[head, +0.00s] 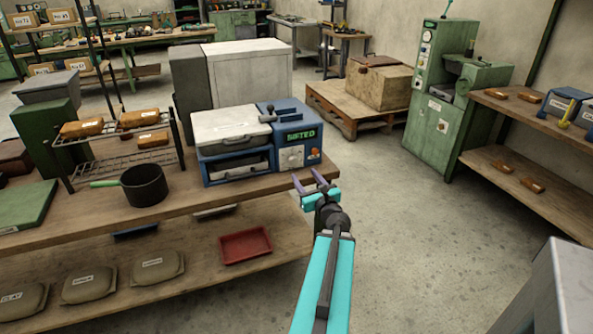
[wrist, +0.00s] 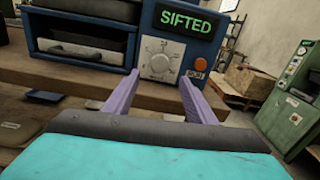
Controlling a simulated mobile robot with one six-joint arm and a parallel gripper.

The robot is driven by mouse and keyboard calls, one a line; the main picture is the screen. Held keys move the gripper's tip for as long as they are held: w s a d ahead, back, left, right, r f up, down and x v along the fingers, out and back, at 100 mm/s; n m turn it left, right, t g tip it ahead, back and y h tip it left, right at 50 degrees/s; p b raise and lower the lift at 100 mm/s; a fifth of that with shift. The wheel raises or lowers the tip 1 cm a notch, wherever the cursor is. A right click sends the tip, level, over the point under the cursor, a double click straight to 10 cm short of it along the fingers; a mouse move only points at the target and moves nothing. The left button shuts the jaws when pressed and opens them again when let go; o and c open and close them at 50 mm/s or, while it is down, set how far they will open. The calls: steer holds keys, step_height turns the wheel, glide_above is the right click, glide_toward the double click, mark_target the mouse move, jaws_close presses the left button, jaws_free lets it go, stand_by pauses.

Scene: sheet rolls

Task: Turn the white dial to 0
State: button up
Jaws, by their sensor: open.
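The white dial (wrist: 160,59) sits on a pale scale plate on the front of a blue machine, under a green display reading SIFTED (wrist: 188,23). In the head view the dial (head: 292,153) is small, and its setting is too small to read. My gripper (wrist: 152,88) is open and empty, its two purple fingers pointing at the machine front. The dial appears between and beyond the fingertips, apart from them. In the head view my gripper (head: 311,181) is at the table's right end, just in front of and below the panel.
An orange button (wrist: 197,73) is right of the dial. The blue machine (head: 236,170) has a tray and drawer on its left. A black pot (head: 144,186) with a green handle and a wire rack stand further left on the wooden table. Open floor lies to the right.

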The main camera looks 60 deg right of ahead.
mark_target(295, 163)
steer(key=shift+p+x, duration=0.8)
steer(key=shift+x, duration=3.55)
steer(key=shift+c, duration=0.4)
steer(key=c, duration=1)
steer(key=shift+o, duration=0.2)
